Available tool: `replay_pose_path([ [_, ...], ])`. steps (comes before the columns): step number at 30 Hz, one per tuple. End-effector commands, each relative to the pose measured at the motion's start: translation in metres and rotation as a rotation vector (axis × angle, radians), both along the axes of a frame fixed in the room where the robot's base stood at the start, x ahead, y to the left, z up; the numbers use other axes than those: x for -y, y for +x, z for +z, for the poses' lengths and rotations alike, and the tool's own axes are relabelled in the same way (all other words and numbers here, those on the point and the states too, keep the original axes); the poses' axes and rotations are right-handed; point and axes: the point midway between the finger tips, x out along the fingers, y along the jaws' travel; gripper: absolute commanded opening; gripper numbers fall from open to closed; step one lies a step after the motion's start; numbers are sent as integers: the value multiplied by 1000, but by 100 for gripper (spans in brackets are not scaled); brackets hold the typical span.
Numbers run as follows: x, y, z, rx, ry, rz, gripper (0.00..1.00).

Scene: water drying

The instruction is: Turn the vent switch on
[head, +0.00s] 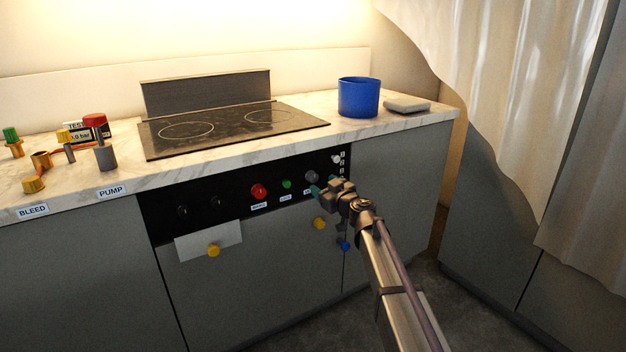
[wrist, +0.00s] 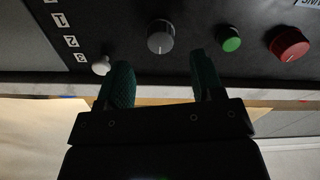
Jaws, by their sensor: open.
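The black control panel (head: 232,200) on the cabinet front carries a red knob (head: 258,191), a green button (head: 286,184), a grey round knob (head: 312,177) and a small white knob (head: 336,159). No readable label tells me which is the vent switch. My gripper (head: 324,187) is open and empty in front of the panel's right part. In the wrist view, the grey knob (wrist: 160,37) shows beyond the gap between my green fingertips (wrist: 161,60), apart from them. The white knob (wrist: 101,65) is beside the left finger; the green button (wrist: 229,38) and red knob (wrist: 288,43) are at right.
Above are a marble counter (head: 240,160), a black hob (head: 230,128), a blue pot (head: 358,97) and brass fittings (head: 40,170) at left. Below the panel are yellow knobs (head: 213,250) and a blue knob (head: 344,246). A curtain (head: 500,70) hangs at right.

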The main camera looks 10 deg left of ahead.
Motion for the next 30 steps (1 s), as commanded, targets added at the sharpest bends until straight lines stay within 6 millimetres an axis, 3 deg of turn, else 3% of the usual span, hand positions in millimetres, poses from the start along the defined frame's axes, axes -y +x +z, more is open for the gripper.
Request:
replay_pose_path([
  [3, -21, 26, 0, 0, 0, 1, 61],
  [7, -39, 45, 0, -1, 1, 1, 61],
  [17, -46, 51, 0, -1, 1, 0, 61],
  [30, -46, 51, 0, -1, 1, 0, 19],
])
